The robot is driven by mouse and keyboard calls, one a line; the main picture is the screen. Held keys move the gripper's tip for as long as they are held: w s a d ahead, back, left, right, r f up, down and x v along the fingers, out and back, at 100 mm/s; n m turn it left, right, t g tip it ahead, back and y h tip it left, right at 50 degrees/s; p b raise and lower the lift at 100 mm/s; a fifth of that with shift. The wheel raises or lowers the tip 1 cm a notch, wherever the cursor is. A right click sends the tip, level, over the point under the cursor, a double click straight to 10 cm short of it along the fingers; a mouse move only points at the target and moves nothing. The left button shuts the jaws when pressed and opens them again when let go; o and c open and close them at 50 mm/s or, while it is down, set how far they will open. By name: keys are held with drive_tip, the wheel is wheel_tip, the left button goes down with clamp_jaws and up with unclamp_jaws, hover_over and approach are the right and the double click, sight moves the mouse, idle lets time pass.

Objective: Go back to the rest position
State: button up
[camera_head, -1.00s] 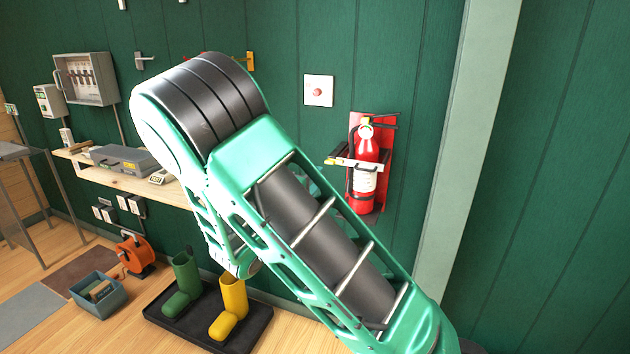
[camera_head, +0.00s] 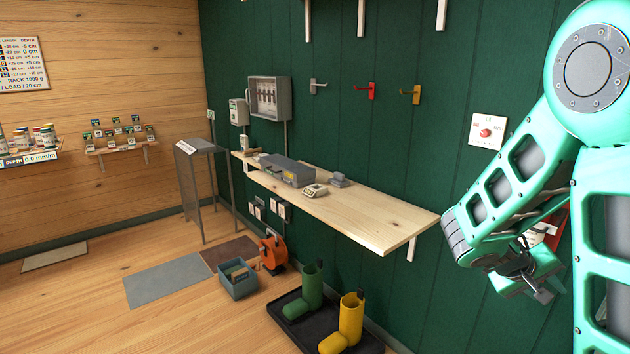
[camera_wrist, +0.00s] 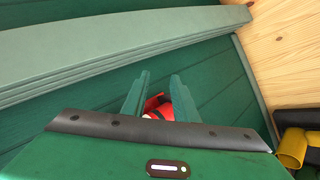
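My gripper (camera_head: 538,287) hangs at the right of the head view, folded down below my raised arm, in front of the green wall. In the wrist view its two green fingers (camera_wrist: 159,78) stand apart with a gap and nothing held between them. Beyond the fingers, part of the red fire extinguisher (camera_wrist: 155,103) shows; the rest of it is hidden by the gripper. In the head view the extinguisher is mostly hidden behind my arm.
A wooden wall shelf (camera_head: 385,215) carries a grey case (camera_head: 287,170) and a small scale (camera_head: 315,190). A blue bin (camera_head: 238,281) and orange reel (camera_head: 273,252) are on the floor. Open floor lies left.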

drive_tip(key=s+a+r+m+g+y, duration=0.1)
drive_tip(key=s+a+y, duration=0.4)
drive_tip(key=s, duration=0.6)
drive_tip(key=s+a+r+m+y, duration=0.2)
drive_tip(key=s+a+y, duration=0.3)
drive_tip(key=s, duration=0.7)
drive_tip(key=shift+s+a+m+g, duration=0.15)
drive_tip(key=shift+a+m+g, duration=0.25)
drive_tip(key=shift+a+m, duration=0.6)
